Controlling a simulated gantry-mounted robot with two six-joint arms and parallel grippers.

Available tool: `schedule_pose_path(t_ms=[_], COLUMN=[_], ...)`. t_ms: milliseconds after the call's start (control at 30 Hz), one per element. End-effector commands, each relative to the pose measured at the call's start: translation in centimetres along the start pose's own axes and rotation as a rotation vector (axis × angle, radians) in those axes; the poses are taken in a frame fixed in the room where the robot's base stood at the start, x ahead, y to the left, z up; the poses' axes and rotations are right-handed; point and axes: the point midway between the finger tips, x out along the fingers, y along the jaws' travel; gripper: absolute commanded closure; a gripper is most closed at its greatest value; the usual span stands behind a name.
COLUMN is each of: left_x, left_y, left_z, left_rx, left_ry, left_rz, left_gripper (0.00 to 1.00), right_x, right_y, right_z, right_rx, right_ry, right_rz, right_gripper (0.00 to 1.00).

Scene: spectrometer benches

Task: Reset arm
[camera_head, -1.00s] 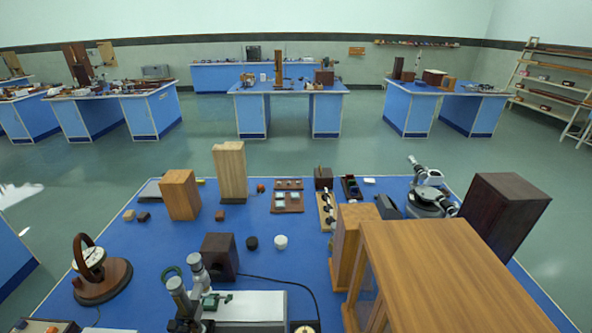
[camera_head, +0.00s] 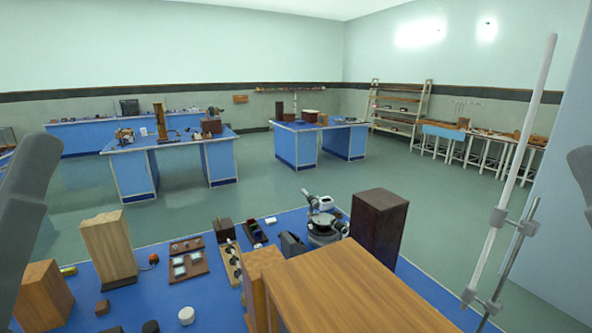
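A grey part of my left arm (camera_head: 28,195) stands at the left edge of the head view, and a grey part of my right arm (camera_head: 582,185) shows at the right edge. Neither gripper's fingertips can be seen, and nothing held is in view. Both arm parts are raised in front of the camera, apart from the objects on the blue bench (camera_head: 185,287).
A large wooden cabinet (camera_head: 350,290) fills the near bench, with a dark wooden box (camera_head: 378,225) and a microscope-like instrument (camera_head: 323,220) behind it. A clamp stand with a tall white rod (camera_head: 525,125) rises at right. Open floor (camera_head: 270,190) lies beyond the bench.

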Motion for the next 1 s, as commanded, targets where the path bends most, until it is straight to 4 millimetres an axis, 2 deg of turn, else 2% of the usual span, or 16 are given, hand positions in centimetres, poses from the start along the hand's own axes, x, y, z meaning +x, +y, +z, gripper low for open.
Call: schedule_pose_path(t_ms=[33,100,267,500,600,700,767,1000], left_x=[0.8,3.4,7.6,16.2,19.1,20.8,21.3,21.1], left_y=[-0.1,0.1,0.3,0.7,0.8,0.9,0.9,0.9], left_z=[0.3,-2.0,-5.5,-12.8,-15.3,-16.7,-17.1,-16.9], left_rx=[0.075,0.062,0.059,0.056,0.056,0.056,0.056,0.055], left_ry=[-0.045,-0.038,-0.039,-0.039,-0.039,-0.04,-0.04,-0.039], left_rz=[-0.004,-0.001,0.0,0.0,0.001,0.001,0.001,0.001], left_gripper=[0.28,0.28,0.28,0.28,0.28,0.28,0.28,0.28], right_x=[0.8,3.2,7.3,15.7,18.5,20.1,20.6,20.4], right_y=[0.0,0.0,0.0,0.1,0.1,0.1,0.1,0.1], right_z=[-0.7,-3.0,-6.8,-14.5,-17.1,-18.6,-18.9,-18.8], right_rx=[0.0,0.0,0.0,0.0,0.0,0.0,0.0,0.0], right_ry=[-0.002,-0.001,0.001,0.001,0.001,0.0,0.0,-0.001], right_rz=[0.0,0.0,0.0,0.0,0.0,0.0,0.0,0.0], right_gripper=[1.0,1.0,1.0,1.0,1.0,1.0,1.0,1.0])
